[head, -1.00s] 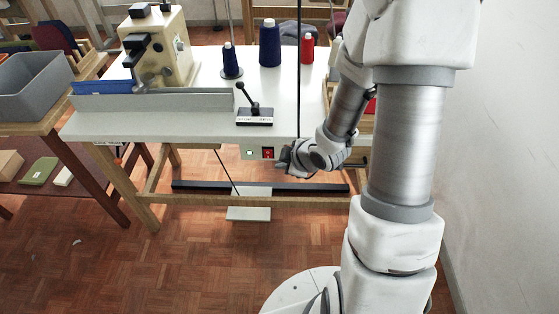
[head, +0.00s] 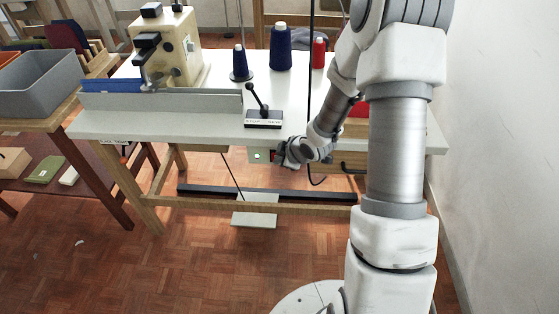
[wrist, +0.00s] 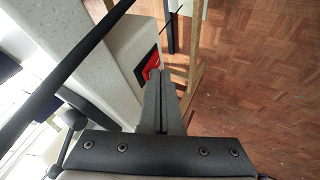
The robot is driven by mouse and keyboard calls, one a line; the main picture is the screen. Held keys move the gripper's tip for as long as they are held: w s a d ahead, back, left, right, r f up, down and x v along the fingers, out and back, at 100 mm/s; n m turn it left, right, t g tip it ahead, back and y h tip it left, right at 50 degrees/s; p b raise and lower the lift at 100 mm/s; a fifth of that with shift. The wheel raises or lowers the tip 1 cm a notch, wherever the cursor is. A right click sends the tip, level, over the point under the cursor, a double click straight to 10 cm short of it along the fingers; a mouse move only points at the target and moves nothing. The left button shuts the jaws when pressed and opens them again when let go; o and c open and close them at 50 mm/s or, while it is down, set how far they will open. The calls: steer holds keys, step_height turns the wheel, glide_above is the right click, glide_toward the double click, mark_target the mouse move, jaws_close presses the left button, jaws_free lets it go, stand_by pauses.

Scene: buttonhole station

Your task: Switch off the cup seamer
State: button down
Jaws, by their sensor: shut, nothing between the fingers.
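The cream sewing machine (head: 178,48), which I take to be the cup seamer, stands at the back left of the white table (head: 160,125). A pale switch plate (head: 257,156) hangs under the table's front edge, with a light green or white button on its left. The red switch (wrist: 151,66) in its dark frame shows in the wrist view, just beyond my fingertips. My gripper (wrist: 160,76) is shut and empty, its fingers pointing at the red switch. In the head view my gripper (head: 280,155) covers most of it. I cannot tell whether they touch.
A black lever on a labelled base (head: 263,118) stands on the table above the plate. Blue cones (head: 280,50) and a red cone (head: 318,52) stand behind. A black cable (wrist: 75,60) crosses the wrist view. A pedal (head: 255,215) is below; a wall is at right.

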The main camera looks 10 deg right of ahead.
steer(key=shift+w, duration=0.1)
steer(key=shift+w+d+r, duration=0.1)
steer(key=shift+w, duration=0.05)
steer(key=shift+r+p, duration=0.85)
stand_by(0.3)
